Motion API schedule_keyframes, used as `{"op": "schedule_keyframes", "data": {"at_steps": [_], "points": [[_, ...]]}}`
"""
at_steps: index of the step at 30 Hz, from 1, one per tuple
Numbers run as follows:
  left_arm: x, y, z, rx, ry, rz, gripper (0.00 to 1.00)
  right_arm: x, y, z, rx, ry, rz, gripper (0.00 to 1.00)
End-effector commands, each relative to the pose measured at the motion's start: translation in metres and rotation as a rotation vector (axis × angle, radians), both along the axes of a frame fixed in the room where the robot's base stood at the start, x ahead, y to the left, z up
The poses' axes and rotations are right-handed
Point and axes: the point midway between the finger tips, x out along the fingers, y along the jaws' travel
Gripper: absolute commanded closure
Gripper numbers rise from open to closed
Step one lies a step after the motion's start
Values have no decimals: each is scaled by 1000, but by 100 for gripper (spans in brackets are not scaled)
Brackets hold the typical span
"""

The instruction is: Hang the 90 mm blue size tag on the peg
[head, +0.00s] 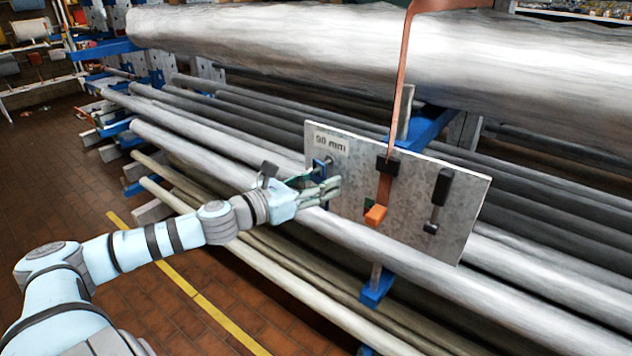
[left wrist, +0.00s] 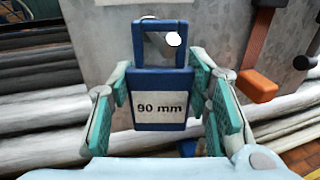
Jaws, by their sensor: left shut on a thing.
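The blue size tag (left wrist: 160,84) has a white face reading "90 mm" and a rectangular opening at its top. My left gripper (left wrist: 164,118) is shut on the tag's sides and holds it upright in front of the grey panel. In the head view the gripper (head: 325,186) is at the panel's left part, with the tag (head: 319,170) partly hidden by the fingers. The peg's round white end (left wrist: 173,39) shows at the right side of the tag's opening. I cannot tell whether the peg passes through it. My right gripper is out of view.
The grey panel (head: 350,205) bears a "90 mm" label (head: 330,142) above the tag. To the right are an orange-ended lever (head: 376,214) on a brown strap and a black-handled fitting (head: 441,188). Long metal bars (head: 240,160) on a rack surround the panel.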

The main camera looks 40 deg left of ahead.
Motion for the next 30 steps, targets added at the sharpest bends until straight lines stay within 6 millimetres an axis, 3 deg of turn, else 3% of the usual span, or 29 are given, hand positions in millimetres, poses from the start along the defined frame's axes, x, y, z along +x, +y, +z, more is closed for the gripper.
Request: {"op": "schedule_keyframes", "data": {"at_steps": [5, 6, 10, 30], "points": [[-1, 1, 0, 2, 1, 1, 100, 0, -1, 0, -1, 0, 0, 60], [-1, 1, 0, 3, 1, 2, 54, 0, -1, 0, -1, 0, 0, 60], [-1, 2, 0, 4, 2, 3, 33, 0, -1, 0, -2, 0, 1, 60], [-1, 2, -1, 5, 3, 3, 32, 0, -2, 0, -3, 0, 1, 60]]}}
